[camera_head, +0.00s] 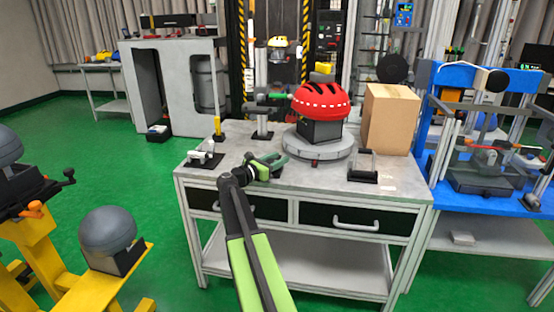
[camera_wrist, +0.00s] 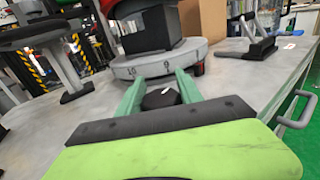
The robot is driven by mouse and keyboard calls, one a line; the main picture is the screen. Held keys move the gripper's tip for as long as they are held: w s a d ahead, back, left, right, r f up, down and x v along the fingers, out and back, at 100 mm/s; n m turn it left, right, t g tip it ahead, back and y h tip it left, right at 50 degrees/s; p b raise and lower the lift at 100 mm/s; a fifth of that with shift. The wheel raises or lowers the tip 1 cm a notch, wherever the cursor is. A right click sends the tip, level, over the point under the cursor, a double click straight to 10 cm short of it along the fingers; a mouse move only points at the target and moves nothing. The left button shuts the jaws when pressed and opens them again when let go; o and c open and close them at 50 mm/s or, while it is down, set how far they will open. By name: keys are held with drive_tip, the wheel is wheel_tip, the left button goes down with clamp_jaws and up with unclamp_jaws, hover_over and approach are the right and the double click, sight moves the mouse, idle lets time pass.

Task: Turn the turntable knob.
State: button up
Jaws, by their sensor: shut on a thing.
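The round grey turntable (camera_head: 318,153) stands on the metal worktable (camera_head: 350,198). A red helmet (camera_head: 321,100) sits on a black block (camera_head: 320,133) on top of it. In the wrist view the turntable rim (camera_wrist: 150,66) carries number marks, partly readable. A small black knob (camera_wrist: 161,97) with a light mark on top lies in front of the rim, between my green fingers. My gripper (camera_head: 272,163) is low over the tabletop at the turntable's front left, shut on the knob. It also shows in the wrist view (camera_wrist: 159,85). The knob's underside is hidden.
A cardboard box (camera_head: 390,120) stands right of the turntable. A black bracket (camera_head: 363,167) is at the front right, and a small clamp (camera_head: 204,157) at the left. A stand with a green arm (camera_head: 262,118) rises behind my gripper. The front tabletop is mostly bare.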

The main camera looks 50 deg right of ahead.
drive_tip(key=shift+w+m+g, duration=0.15)
drive_tip(key=shift+m+g, duration=0.35)
drive_tip(key=shift+g, duration=0.2)
drive_tip(key=shift+m+g, duration=0.5)
drive_tip(key=shift+g, duration=0.3)
idle(0.4)
drive_tip(key=o, duration=1.1)
drive_tip(key=shift+o, duration=1.3)
drive_tip(key=shift+s, duration=0.25)
drive_tip(key=shift+a, duration=0.15)
drive_tip(key=w+a, duration=0.3)
drive_tip(key=a, duration=1.4)
drive_tip(key=shift+w, duration=0.2)
